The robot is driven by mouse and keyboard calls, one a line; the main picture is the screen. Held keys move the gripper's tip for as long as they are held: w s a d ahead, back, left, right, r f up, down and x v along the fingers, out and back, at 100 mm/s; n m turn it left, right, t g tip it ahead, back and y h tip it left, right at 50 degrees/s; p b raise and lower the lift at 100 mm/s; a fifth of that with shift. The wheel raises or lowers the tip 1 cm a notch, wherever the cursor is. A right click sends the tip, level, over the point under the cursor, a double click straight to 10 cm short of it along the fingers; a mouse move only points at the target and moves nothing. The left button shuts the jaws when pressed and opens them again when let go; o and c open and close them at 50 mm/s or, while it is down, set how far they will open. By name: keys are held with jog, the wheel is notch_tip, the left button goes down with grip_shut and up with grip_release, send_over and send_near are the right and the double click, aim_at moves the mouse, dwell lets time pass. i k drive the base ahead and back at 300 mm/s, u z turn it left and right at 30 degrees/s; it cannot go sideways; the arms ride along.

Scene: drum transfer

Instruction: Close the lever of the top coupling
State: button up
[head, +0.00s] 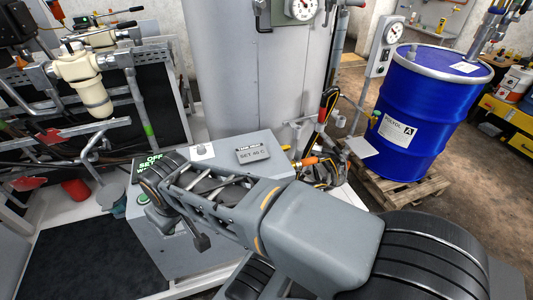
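My arm reaches from the lower right to the left, across a grey control box. Its end, with my gripper (196,238), hangs in front of the box face. Its fingers are small and partly hidden by the arm, so I cannot tell whether they are open or shut. Hose fittings with orange and yellow parts (306,161) sit behind my arm, right of the box. A silver pipe fitting (492,28) stands on the rear of the blue drum (425,115). I cannot clearly tell which fitting is the top coupling, and its lever cannot be made out.
The grey control box (180,240) bears a temperature label. A tall grey tank (255,70) stands behind it. The drum rests on a wooden pallet (392,187). Pipework with a cream filter housing (85,78) fills the left. Open floor (490,185) lies right of the pallet.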

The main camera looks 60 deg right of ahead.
aim_at(299, 150)
jog(key=u, duration=0.3)
jog(key=k, duration=1.3)
jog(key=z, duration=1.4)
jog(key=i, duration=1.05)
jog(key=u, duration=0.3)
